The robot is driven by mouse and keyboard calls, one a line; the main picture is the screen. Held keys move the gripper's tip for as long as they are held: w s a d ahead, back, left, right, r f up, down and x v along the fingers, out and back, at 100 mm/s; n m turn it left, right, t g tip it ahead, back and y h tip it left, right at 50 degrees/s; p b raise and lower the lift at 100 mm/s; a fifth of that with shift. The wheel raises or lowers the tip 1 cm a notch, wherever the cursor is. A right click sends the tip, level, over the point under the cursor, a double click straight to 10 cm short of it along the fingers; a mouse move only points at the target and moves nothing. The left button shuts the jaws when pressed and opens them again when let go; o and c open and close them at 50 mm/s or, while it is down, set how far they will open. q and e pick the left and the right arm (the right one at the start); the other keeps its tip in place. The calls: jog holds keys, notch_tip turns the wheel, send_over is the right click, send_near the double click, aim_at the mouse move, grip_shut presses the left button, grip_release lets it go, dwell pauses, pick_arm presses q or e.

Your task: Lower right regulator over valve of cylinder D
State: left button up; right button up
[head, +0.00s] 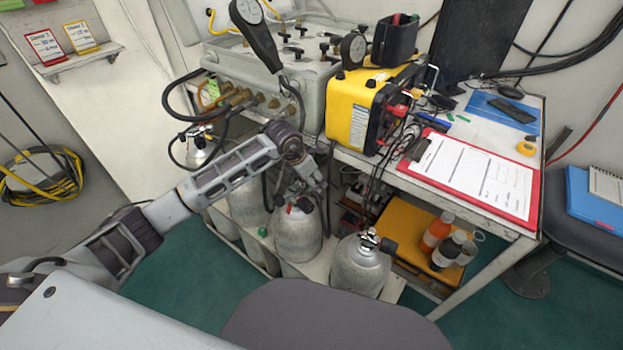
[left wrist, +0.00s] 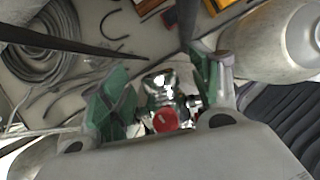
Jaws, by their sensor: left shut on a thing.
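My left gripper (head: 312,182) reaches in from the left, pointing down above the cylinder with a red valve knob (head: 304,205). In the left wrist view its green-padded fingers (left wrist: 160,85) are on both sides of a shiny metal piece, which I take to be the regulator (left wrist: 160,88); a red knob (left wrist: 165,121) shows just below it. In the head view the fingers mostly hide the regulator. I cannot tell whether it touches the valve. Another cylinder (head: 358,270) with a black-knobbed valve stands to the right. No letter D is readable. My right gripper is not in view.
The grey air panel (head: 250,90) and its hoses stand close behind my left arm. A yellow unit (head: 352,110) and a red clipboard (head: 470,175) are on the table. Bottles (head: 437,232) stand on an orange case (head: 400,225) at lower right.

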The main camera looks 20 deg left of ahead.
pick_arm(q)
jog(key=o, duration=1.6)
jog(key=shift+f, duration=0.1)
jog(key=v, duration=1.2)
